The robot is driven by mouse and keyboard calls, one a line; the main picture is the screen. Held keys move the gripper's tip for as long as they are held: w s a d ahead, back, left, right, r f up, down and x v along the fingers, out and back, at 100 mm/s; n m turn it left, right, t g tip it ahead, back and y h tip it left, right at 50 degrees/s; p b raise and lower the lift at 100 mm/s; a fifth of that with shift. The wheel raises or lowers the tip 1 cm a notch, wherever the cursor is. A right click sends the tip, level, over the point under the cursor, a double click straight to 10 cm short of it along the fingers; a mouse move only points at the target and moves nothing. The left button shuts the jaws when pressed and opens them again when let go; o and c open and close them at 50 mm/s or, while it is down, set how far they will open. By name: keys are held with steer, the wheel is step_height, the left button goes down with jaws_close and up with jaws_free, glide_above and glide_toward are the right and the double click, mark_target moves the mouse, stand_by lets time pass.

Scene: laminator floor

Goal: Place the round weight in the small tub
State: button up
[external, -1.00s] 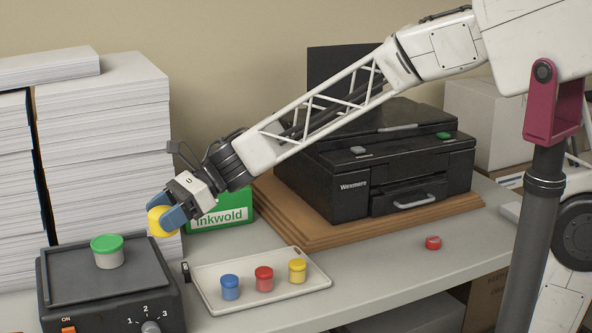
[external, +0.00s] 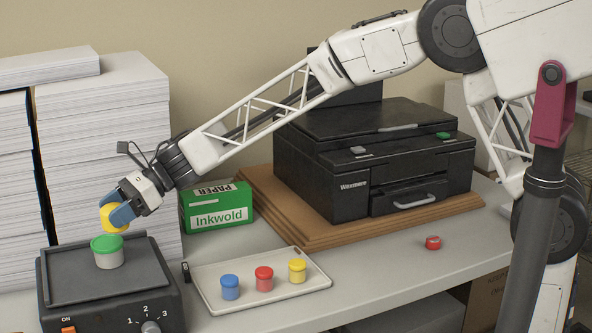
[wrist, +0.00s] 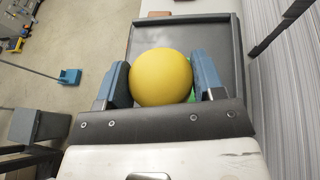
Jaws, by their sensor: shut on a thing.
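My gripper (external: 119,212) is shut on a yellow ball (external: 109,220), the round weight, with a blue finger on each side. In the wrist view the yellow ball (wrist: 161,77) sits between the fingers. A small grey tub (external: 109,259) with a green top stands upright on the dark hotplate-like device at lower left. The ball hangs just above the tub in the external view; a narrow gap or slight overlap there is hard to judge. In the wrist view the ball hides most of the tub, with only a bit of green (wrist: 191,95) showing.
A light tray (external: 322,281) holds blue, red and yellow small pots right of the dark device (external: 60,270). Tall paper stacks (external: 100,140) stand close behind it. A green Inkwold box (external: 218,207) and a black printer (external: 340,180) are further right. A red cap-like piece (external: 432,243) lies alone.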

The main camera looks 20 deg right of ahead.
mark_target(107, 241)
steer(key=shift+w+a+f, duration=0.1)
steer(key=shift+w+a, duration=1.05)
steer(key=shift+a, duration=0.15)
steer(key=shift+f, duration=1.8)
steer(key=shift+f, duration=0.15)
steer(key=o, duration=1.2)
steer(key=shift+c, duration=0.2)
steer(key=v, duration=1.2)
